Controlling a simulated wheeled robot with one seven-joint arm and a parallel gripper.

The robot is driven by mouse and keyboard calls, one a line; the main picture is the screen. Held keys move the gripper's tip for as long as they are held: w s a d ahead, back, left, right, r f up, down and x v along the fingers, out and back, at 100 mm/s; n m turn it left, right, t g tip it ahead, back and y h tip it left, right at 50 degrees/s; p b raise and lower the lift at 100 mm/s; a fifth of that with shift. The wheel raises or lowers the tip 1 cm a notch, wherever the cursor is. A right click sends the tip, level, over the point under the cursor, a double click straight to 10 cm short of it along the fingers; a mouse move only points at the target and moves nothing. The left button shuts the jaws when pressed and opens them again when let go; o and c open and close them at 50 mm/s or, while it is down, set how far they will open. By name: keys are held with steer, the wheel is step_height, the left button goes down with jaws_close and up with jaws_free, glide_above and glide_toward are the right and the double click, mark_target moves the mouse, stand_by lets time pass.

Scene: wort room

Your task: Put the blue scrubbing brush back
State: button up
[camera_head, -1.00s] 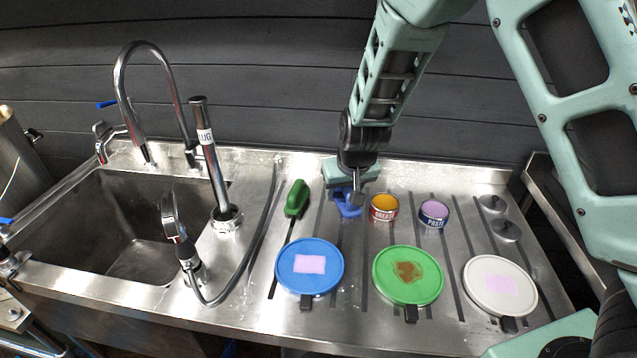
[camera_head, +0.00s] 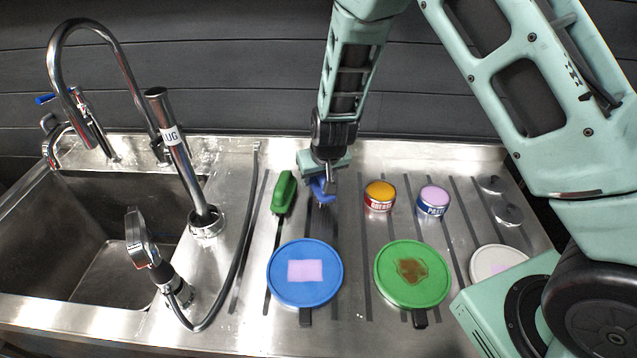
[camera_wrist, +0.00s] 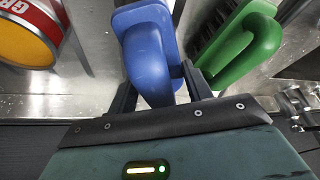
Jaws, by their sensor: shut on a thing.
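The blue scrubbing brush (camera_head: 321,190) is at the back of the steel drainboard, just right of the green brush (camera_head: 284,192). My gripper (camera_head: 327,178) reaches down from above and is shut on the blue brush. In the wrist view, the blue brush (camera_wrist: 148,52) sits between the two fingers of my gripper (camera_wrist: 160,88), and the green brush (camera_wrist: 240,45) lies close beside it on the right. My gripper partly hides the blue brush in the head view. I cannot tell whether the blue brush touches the drainboard.
An orange-topped tin (camera_head: 380,196) and a purple-topped tin (camera_head: 433,200) stand to the right. In front lie a blue round lid (camera_head: 305,294), a green round lid (camera_head: 412,297) and a partly hidden white one (camera_head: 490,258). The sink (camera_head: 60,215), tap and hose are left.

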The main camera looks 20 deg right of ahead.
mark_target(319, 185)
steer(key=shift+f, duration=1.4)
steer(key=shift+f, duration=0.2)
steer(key=o, duration=1.1)
steer(key=shift+r, duration=0.1)
